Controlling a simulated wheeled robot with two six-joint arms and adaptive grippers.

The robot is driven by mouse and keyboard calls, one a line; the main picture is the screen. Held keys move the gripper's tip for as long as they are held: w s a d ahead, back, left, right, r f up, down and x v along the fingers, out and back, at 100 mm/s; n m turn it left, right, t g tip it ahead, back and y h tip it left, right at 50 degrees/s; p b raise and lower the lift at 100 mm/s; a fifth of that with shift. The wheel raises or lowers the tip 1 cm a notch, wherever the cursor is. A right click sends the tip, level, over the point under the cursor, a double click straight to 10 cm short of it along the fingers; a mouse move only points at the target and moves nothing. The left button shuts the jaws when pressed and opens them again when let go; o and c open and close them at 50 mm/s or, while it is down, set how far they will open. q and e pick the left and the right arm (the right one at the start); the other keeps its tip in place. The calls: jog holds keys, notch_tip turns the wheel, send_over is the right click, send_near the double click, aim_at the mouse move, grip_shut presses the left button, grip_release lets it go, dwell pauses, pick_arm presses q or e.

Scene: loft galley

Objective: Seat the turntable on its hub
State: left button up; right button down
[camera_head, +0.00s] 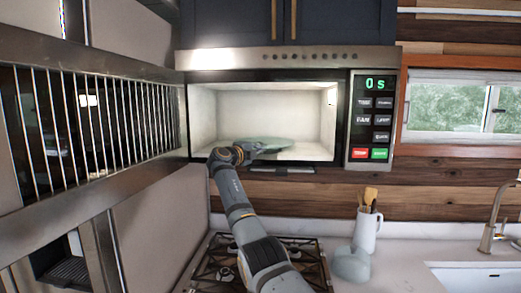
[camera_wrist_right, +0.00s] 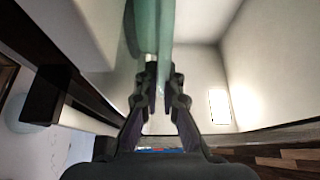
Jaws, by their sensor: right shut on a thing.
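The turntable is a pale green glass plate (camera_head: 280,143), seen nearly edge-on low inside the open microwave (camera_head: 265,105). My right gripper (camera_head: 250,149) is at the front left of the microwave opening, shut on the plate's near left edge. In the right wrist view the gripper's fingers (camera_wrist_right: 160,92) pinch the glass plate (camera_wrist_right: 151,28), which extends away from them into the cavity. The hub is hidden, and I cannot tell whether the plate touches the cavity floor. My left gripper is not in view.
The microwave's control panel (camera_head: 372,118) is right of the opening and reads 0 s. The cavity walls are close around the plate. Below are a gas hob (camera_head: 215,265), a utensil jug (camera_head: 366,232), a rounded pale object (camera_head: 351,264) and a sink (camera_head: 480,278). A barred metal frame (camera_head: 90,110) stands at left.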

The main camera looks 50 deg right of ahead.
jog(key=shift+f, duration=0.1)
jog(key=c, duration=1.4)
grip_release()
jog(key=shift+s+a, duration=0.1)
jog(key=shift+c, duration=0.2)
jog(key=shift+f, duration=0.1)
jog(key=a, duration=0.8)
jog(key=shift+s, duration=0.15)
jog(key=shift+d, duration=0.1)
